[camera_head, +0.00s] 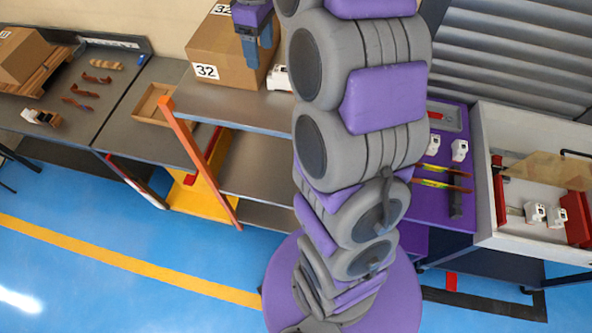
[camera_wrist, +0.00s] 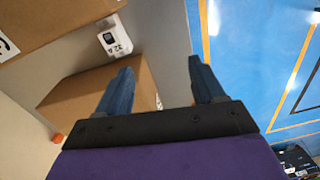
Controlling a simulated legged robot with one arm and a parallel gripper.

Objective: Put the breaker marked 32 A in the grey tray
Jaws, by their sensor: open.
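A white breaker (camera_wrist: 115,40) with a dark "32 A" mark lies on a pale grey surface in the wrist view, beyond my left fingertip. In the head view a white breaker (camera_head: 279,78) sits at the right foot of a cardboard box, partly hidden by my arm. My gripper (camera_head: 258,58) is open and empty in front of that box. In the wrist view its two blue fingers (camera_wrist: 162,72) are apart, with the breaker outside them. A small grey tray (camera_head: 447,117) seems to lie on the purple bench at right, partly hidden by my arm.
A cardboard box (camera_head: 215,50) marked 32 stands on the grey shelf unit (camera_head: 240,107). Other white breakers (camera_head: 459,150) stand on the purple bench. A pale open box (camera_head: 488,150) at right holds breakers and red parts. Blue floor (camera_head: 120,210) is clear in front.

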